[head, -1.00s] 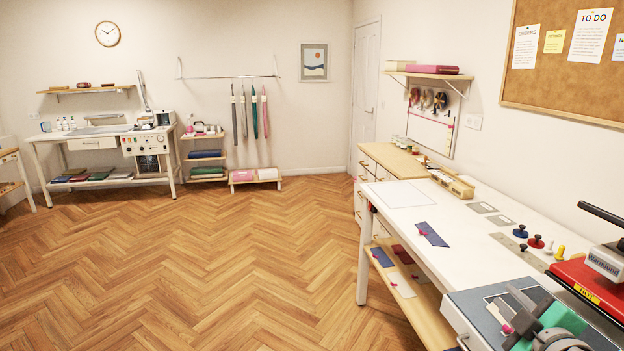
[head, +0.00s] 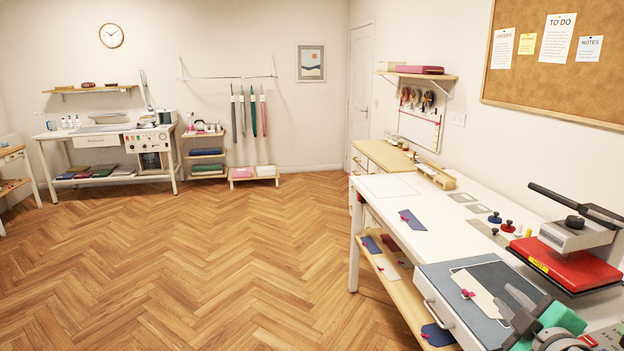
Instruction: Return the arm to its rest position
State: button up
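My gripper (head: 507,299) shows in the head view at the bottom right, over the grey plate of the heat press (head: 437,303) on the white worktable. Its two dark fingers look spread apart, with nothing seen between them. Teal and dark parts of my arm are behind it, and the arm is folded low near the frame's lower right corner. A pale card with a pink clip (head: 480,293) lies on the grey plate, left of the fingers. Whether the fingers touch anything is hard to tell.
The press's red heating plate (head: 570,265) with its black handle stands right of the gripper. Blue and red knobs, grey plates and a blue patch (head: 412,220) lie on the white worktable (head: 455,232). The wooden floor (head: 200,265) at left is clear.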

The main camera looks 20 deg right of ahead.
jog(key=w+a+f+m+g+y, duration=0.1)
jog(key=w+a+f+g+y, duration=0.2)
jog(key=a+f, duration=0.4)
jog(key=w+a+f+m+g+y, duration=0.1)
jog(key=w+a+f+g+y, duration=0.15)
jog(key=w+a+f, duration=0.4)
jog(key=s+a+f+m+g+b, duration=0.1)
jog(key=s+a+f+m+g, duration=0.1)
jog(key=a, duration=0.7)
jog(key=s+a+f+m+g+b, duration=0.1)
jog(key=s+a+f+m+g, duration=0.1)
jog(key=s+a, duration=0.4)
jog(key=a+f+g, duration=0.1)
jog(key=a+f, duration=0.1)
jog(key=a, duration=0.2)
jog(key=shift+a+m, duration=0.25)
jog(key=shift+m, duration=0.15)
jog(key=shift+g, duration=0.25)
